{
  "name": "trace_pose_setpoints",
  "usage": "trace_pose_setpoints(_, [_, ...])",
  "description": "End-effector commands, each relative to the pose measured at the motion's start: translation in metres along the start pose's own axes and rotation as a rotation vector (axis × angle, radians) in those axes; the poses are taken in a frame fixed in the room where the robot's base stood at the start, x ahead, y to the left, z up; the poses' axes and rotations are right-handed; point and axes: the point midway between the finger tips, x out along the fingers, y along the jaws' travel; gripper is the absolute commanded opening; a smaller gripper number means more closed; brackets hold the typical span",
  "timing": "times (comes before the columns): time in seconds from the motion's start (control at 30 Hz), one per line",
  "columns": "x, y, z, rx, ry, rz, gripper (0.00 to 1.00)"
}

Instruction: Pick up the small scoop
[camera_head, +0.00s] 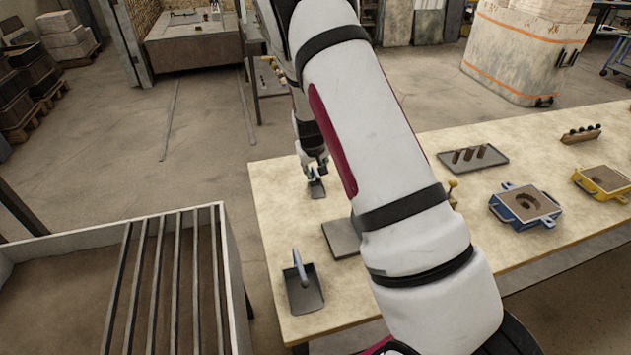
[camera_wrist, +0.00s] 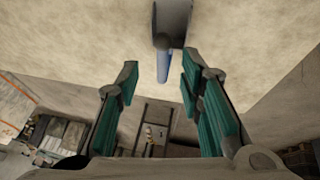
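The small scoop (camera_head: 317,189) lies on the table near its far left edge. In the wrist view its dark pan (camera_wrist: 172,18) is at the top centre, and its blue handle (camera_wrist: 163,66) points down toward my gripper. My gripper (camera_head: 314,168) is low at the scoop's handle end; in the wrist view its teal fingers (camera_wrist: 160,78) stand apart, open and empty. The handle's end shows in the gap between the fingertips, and I cannot tell whether it is level with them or beyond them. The head view shows little of the handle behind my gripper.
A flat dark plate (camera_head: 343,238) is partly hidden by my arm. A tray (camera_head: 472,158), a blue mould box (camera_head: 525,205) and a yellow one (camera_head: 603,184) stand right. A barred bin (camera_head: 60,243) stands left.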

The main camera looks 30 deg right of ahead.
Motion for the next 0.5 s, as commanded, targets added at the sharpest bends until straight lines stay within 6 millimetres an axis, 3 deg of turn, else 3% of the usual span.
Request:
trace_pose_setpoints(0.3, [0.039, -0.002, -0.001, 0.001, -0.003, 0.001, 0.34])
trace_pose_setpoints(0.5, [0.049, -0.003, -0.002, 0.001, -0.001, 0.000, 0.34])
